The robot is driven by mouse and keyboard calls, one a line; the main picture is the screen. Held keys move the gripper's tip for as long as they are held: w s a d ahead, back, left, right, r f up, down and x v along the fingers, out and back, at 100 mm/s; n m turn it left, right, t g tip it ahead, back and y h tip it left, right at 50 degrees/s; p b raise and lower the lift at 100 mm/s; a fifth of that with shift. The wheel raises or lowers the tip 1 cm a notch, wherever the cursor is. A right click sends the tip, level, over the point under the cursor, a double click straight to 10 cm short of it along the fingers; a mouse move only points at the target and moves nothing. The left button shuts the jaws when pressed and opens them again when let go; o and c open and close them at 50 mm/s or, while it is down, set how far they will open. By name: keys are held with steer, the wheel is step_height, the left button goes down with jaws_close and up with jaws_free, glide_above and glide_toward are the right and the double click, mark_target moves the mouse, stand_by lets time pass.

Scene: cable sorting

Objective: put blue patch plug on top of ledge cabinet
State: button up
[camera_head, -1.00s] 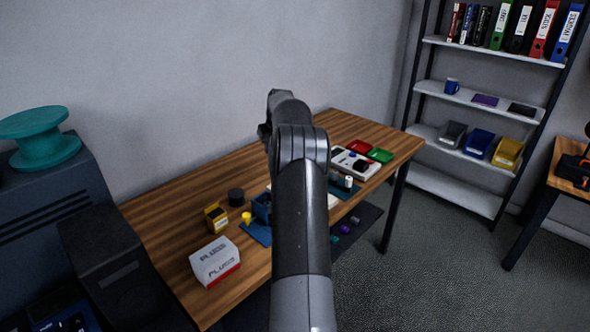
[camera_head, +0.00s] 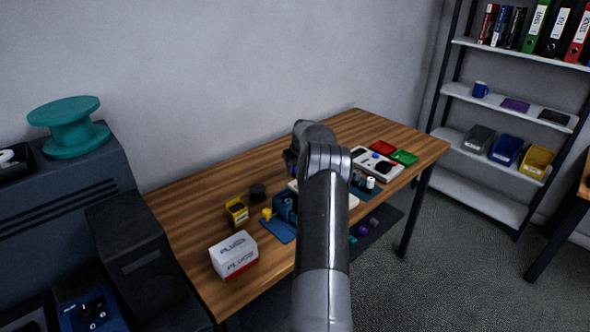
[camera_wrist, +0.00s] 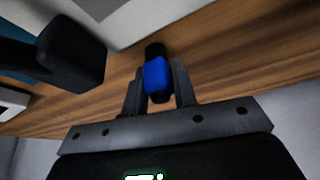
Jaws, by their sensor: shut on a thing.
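The blue plug (camera_wrist: 156,76) with black ends sits between the fingers of my gripper (camera_wrist: 155,92) in the wrist view. The gripper is shut on it, with brown wood grain behind. In the head view my arm hides the gripper's fingers and the plug. A dark blue-grey cabinet (camera_head: 65,200), which looks like the ledge cabinet, stands at the left, beside the table. A teal spool (camera_head: 70,128) stands on its top, and a dark tray (camera_head: 14,165) shows at its left edge.
A dark box (camera_head: 135,255) stands before the cabinet. A shelf rack (camera_head: 480,195) is at the right.

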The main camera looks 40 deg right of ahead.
steer(key=shift+f, duration=0.25)
steer(key=shift+f, duration=0.2)
steer(key=o, duration=1)
